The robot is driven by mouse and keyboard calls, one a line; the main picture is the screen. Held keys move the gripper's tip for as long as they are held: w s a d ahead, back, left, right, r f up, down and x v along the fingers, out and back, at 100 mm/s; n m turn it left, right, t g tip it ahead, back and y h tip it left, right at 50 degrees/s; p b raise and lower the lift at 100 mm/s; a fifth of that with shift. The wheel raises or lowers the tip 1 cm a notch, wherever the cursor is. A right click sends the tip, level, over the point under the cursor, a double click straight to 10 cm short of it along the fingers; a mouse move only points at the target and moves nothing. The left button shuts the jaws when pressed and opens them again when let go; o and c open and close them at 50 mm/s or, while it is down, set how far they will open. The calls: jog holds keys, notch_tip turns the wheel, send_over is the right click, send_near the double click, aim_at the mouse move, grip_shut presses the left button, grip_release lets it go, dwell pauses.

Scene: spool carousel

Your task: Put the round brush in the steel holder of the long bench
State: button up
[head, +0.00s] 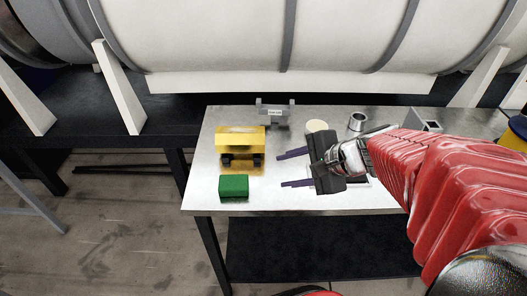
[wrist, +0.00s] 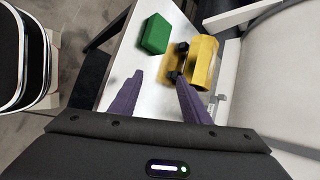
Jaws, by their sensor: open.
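My gripper (head: 281,170) is open and empty above the middle of the steel-topped bench (head: 205,190). Its two purple fingers point left in the head view, towards a yellow object with dark parts; they also show in the wrist view (wrist: 158,76). A round cream-topped thing (head: 317,126) stands just behind my gripper, partly hidden by it; I cannot tell whether it is the round brush. A short open steel cylinder (head: 357,120) stands at the back, right of it. A square open steel piece (head: 429,126) stands further right. I cannot tell which is the steel holder.
The yellow object (head: 240,137) and a green block (head: 234,186) stand on the left half; both show in the wrist view, the yellow one (wrist: 203,62) and the green one (wrist: 155,34). A grey labelled block (head: 275,114) stands behind. A large white tank (head: 230,35) lies beyond.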

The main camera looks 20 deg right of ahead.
jog(key=s+a+r+n+g+h, duration=0.1)
jog(key=s+a+r+n+h, duration=0.1)
jog(key=s+n, duration=0.3)
jog(key=s+a+r+n+g+h, duration=0.1)
jog(key=s+a+r+n+h, duration=0.2)
jog(key=n, duration=0.9)
jog(key=shift+s+a, duration=0.25)
jog(key=shift+s, duration=0.7)
